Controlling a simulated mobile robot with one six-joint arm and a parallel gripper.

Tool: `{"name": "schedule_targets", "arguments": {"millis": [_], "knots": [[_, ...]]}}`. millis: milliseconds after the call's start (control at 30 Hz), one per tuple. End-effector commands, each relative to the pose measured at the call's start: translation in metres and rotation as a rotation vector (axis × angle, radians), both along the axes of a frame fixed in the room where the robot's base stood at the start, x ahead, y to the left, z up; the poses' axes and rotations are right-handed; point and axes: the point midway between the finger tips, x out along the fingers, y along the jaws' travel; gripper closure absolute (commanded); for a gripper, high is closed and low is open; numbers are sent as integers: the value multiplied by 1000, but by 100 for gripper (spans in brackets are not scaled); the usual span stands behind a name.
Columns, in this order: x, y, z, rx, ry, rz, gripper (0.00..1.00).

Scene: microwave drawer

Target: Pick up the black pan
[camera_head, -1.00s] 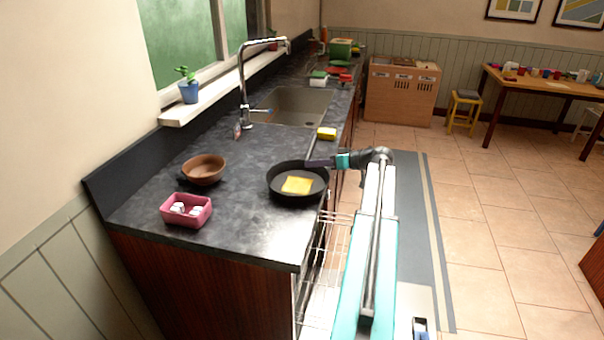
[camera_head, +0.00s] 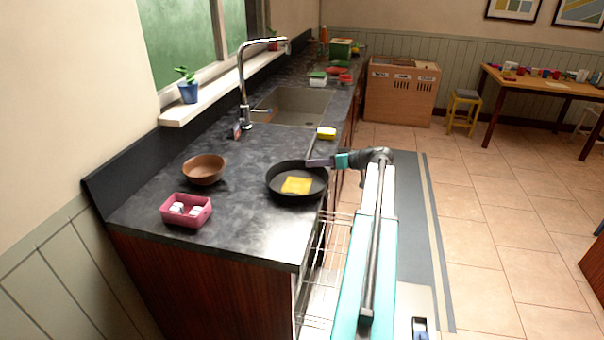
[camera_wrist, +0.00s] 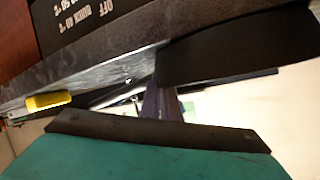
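The black pan (camera_head: 280,191) sits on the dark countertop near its right edge, with a flat yellow item (camera_head: 296,185) in it. Its dark handle (camera_head: 320,162) points right, toward my gripper (camera_head: 336,161). My gripper is at the handle's outer end, level with the pan's rim. In the wrist view, one teal finger with a dark pad (camera_wrist: 155,132) fills the bottom. A purplish strip, apparently the handle (camera_wrist: 160,102), stands just beyond the pad. The other finger is not clearly seen, so I cannot tell whether the fingers are closed on the handle.
A brown bowl (camera_head: 204,169) and a pink container (camera_head: 186,211) stand left of the pan. A yellow sponge (camera_head: 326,132) lies behind it, near the sink (camera_head: 293,106) and tall faucet (camera_head: 243,85). A wire rack (camera_head: 325,265) is pulled out below the counter edge.

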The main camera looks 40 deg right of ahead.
Motion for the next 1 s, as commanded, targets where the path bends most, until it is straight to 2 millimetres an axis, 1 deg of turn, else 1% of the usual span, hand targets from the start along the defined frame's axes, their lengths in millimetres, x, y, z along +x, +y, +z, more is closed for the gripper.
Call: {"name": "schedule_targets", "arguments": {"millis": [500,833,1000], "knots": [[0,-1,0,-1,1,-2,100],[1,0,2,0,-3,-1,100],[1,0,7,0,-3,-1,100]]}}
